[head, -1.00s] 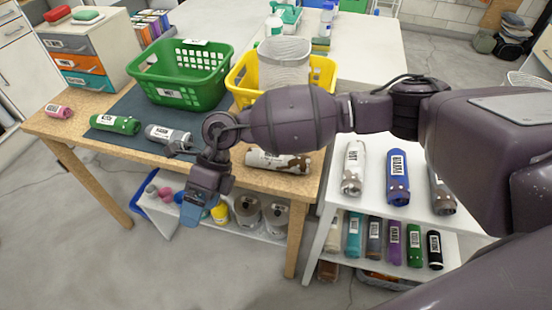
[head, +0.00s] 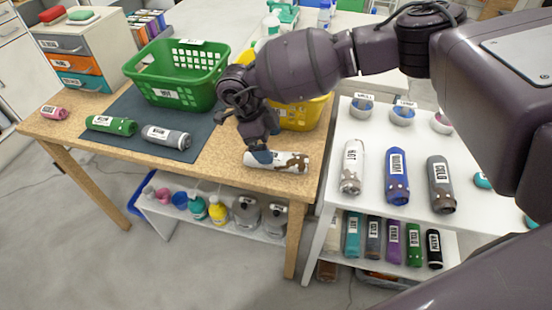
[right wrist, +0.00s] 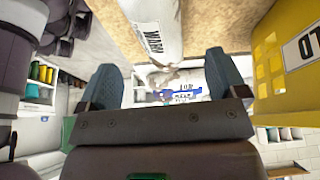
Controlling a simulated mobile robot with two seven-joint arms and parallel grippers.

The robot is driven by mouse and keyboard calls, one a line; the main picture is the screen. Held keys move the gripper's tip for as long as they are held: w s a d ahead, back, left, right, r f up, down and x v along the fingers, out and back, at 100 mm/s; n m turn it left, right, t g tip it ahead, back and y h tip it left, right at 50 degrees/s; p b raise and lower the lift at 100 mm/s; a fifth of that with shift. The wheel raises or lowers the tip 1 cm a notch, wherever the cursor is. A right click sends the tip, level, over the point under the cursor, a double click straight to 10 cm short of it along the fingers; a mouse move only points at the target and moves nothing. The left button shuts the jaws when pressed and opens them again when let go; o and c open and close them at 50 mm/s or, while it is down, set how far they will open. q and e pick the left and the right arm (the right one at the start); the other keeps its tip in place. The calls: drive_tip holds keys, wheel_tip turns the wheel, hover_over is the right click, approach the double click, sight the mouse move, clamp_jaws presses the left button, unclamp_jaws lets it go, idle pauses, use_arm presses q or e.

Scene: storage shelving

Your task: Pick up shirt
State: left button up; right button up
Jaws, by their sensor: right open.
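A rolled white shirt with brown patches (head: 290,162) and a label lies near the front right of the wooden table (head: 215,172). It also shows in the right wrist view (right wrist: 158,20), at the top, just beyond the fingers. My right gripper (head: 261,156) is at the shirt's left part, fingers pointing down. In the right wrist view the gripper (right wrist: 163,80) has its two blue-grey fingers wide apart with nothing between them. Other rolls on the table are a grey one (head: 167,136), a green one (head: 111,125) and a pink one (head: 54,111). My left gripper is out of view.
A green basket (head: 178,95) stands on the dark mat, left of my right gripper. A yellow basket (head: 305,113) stands close behind it, partly hidden by my arm. The white shelf (head: 367,215) at right holds several rolls and bowls. Bottles and jars stand under the table.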

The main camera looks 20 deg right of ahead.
sight(273, 153)
drive_tip(key=x, duration=0.5)
drive_tip(key=shift+w+a+f+b, duration=0.1)
drive_tip(key=shift+w+f+b, duration=0.15)
drive_tip(key=shift+f+b, duration=0.15)
drive_tip(key=c, duration=1.1)
